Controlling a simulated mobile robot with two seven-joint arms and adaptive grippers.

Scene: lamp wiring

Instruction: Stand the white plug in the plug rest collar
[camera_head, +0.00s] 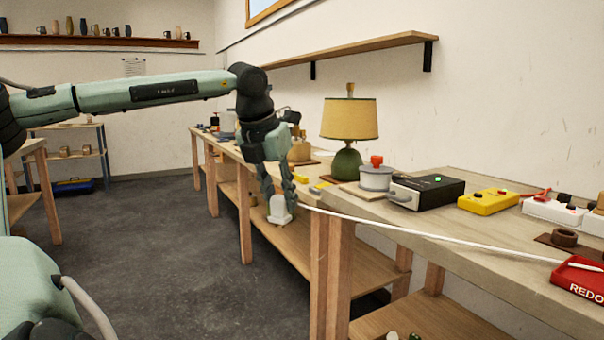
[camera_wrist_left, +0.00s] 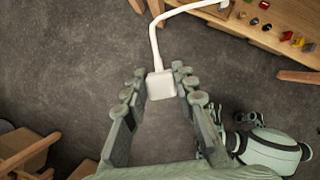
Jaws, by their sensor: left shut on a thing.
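The white plug (camera_head: 280,210) hangs below my left gripper (camera_head: 279,196), which is shut on it, in front of the bench. The left wrist view shows the white plug (camera_wrist_left: 161,86) between the fingertips of my left gripper (camera_wrist_left: 161,78), over the floor. A white cord (camera_head: 430,236) runs from the plug to the right across the bench. A brown ring on a flat brown base, which looks like the plug rest collar (camera_head: 565,238), sits on the bench at the right, well away from the plug. My right gripper is not in view.
The bench (camera_head: 440,222) carries a lamp with a yellow shade (camera_head: 350,120), a grey pot with a red top (camera_head: 376,177), a black box (camera_head: 427,190), a yellow box (camera_head: 488,201) and a red tray (camera_head: 580,277). Open floor (camera_head: 150,250) lies left of the bench.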

